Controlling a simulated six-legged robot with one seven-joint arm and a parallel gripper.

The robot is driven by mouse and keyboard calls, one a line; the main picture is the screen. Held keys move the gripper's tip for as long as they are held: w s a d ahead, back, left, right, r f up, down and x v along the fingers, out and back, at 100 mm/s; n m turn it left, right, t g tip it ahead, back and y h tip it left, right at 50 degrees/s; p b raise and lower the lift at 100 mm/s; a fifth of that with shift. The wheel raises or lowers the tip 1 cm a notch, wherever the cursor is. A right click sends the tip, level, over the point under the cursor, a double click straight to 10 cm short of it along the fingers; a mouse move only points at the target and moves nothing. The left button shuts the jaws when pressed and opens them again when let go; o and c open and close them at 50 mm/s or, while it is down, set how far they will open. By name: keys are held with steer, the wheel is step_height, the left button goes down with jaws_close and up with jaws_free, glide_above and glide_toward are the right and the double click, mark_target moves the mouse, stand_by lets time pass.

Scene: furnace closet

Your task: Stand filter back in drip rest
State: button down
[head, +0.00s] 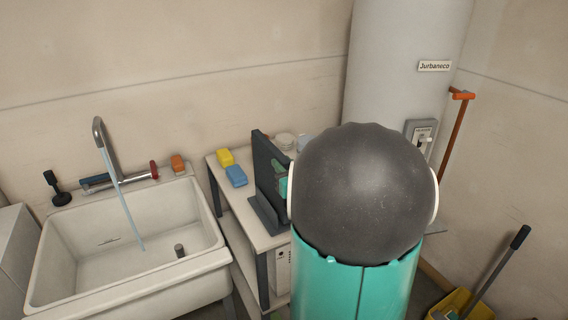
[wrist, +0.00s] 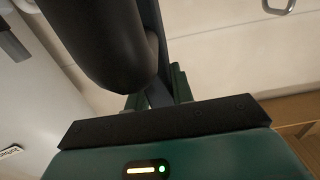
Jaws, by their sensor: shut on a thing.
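The filter (head: 266,160) is a dark grey flat panel, upright and seen nearly edge-on on the bench in the head view. My gripper (head: 282,184) is shut on it from the right, mostly hidden behind my own arm. In the wrist view my green gripper fingers (wrist: 157,95) close on the filter's thin dark edge (wrist: 150,14). A dark grey base, apparently the drip rest (head: 265,215), sits at the filter's foot near the bench's front edge. I cannot tell whether the filter's lower edge is seated in it or just above it.
The white bench (head: 231,197) carries a yellow sponge (head: 225,157), a blue sponge (head: 236,176) and clear jars (head: 284,141). Left is a sink (head: 130,250) with running water (head: 125,205). A large white tank (head: 395,60) stands behind my arm. A yellow bucket (head: 462,303) is lower right.

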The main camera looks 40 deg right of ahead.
steer(key=shift+f, duration=0.15)
steer(key=shift+f, duration=1.5)
jaws_free()
stand_by(0.6)
